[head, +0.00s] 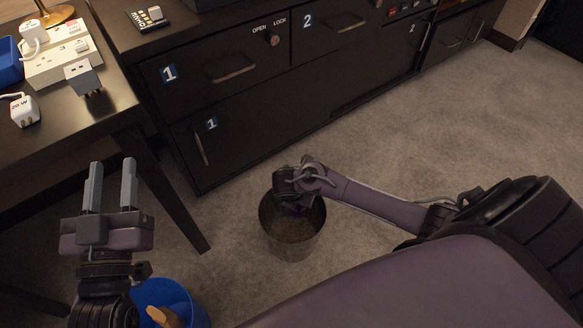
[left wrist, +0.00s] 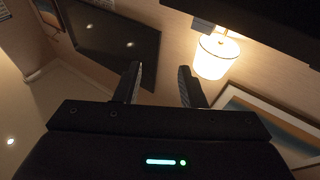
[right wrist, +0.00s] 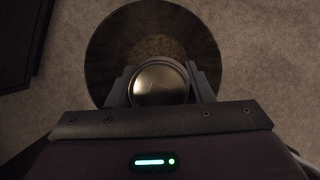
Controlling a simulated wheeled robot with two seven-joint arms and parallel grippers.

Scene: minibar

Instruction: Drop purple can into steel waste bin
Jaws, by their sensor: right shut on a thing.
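The steel waste bin (head: 291,238) stands on the carpet in the middle of the head view. Its round dark opening also shows in the right wrist view (right wrist: 152,27). My right gripper (right wrist: 162,84) is shut on a can, the purple can (right wrist: 160,82), whose round metal end faces the camera. The can is over the bin's opening; in the head view my right gripper hides most of it, with a hint of purple below the fingers. My left gripper (head: 109,187) is open and empty, at the left of the head view. It also shows open in the left wrist view (left wrist: 160,88).
A blue bin (head: 172,299) with a tan item inside stands at the bottom left. A dark table (head: 110,112) with chargers and adapters is at the left. Black numbered cabinets (head: 265,115) line the back. Carpet to the right is clear.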

